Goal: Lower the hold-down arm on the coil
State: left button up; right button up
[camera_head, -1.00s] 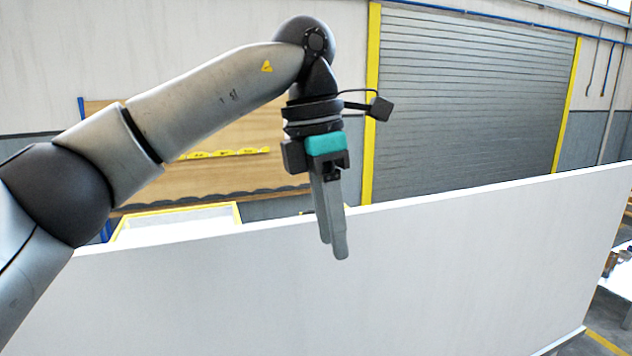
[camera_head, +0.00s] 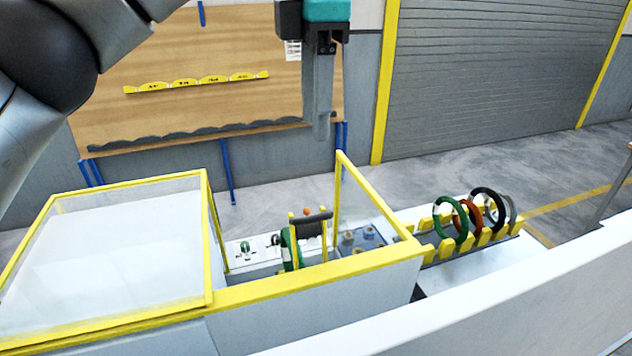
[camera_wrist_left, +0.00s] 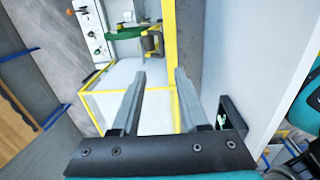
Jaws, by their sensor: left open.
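A green coil (camera_head: 289,248) stands upright in the yellow-framed machine, low in the middle of the head view. The hold-down arm (camera_head: 314,219), yellow with a dark bar across its top, stands beside it; its exact angle is hard to tell. In the left wrist view the coil (camera_wrist_left: 125,33) and the arm (camera_wrist_left: 152,42) show near the top, beyond the fingertips. My left gripper (camera_head: 319,132) points down, open and empty, apart from both and above the machine in the picture. Its two spread fingers also show in the left wrist view (camera_wrist_left: 160,75). My right gripper is not seen.
A clear guard with a yellow frame (camera_head: 208,240) covers the machine's left part. A rack holds several rings (camera_head: 450,220) at right. A white wall (camera_head: 520,300) crosses the lower right foreground.

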aim_at(313, 216)
pick_arm(q)
jog(key=f, duration=1)
jog(key=f+p, duration=0.1)
jog(key=f, duration=0.4)
jog(key=shift+w+a, duration=0.2)
jog(key=shift+w, duration=0.1)
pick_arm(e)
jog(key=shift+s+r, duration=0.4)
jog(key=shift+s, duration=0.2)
pick_arm(q)
grip_shut()
dwell(0.4)
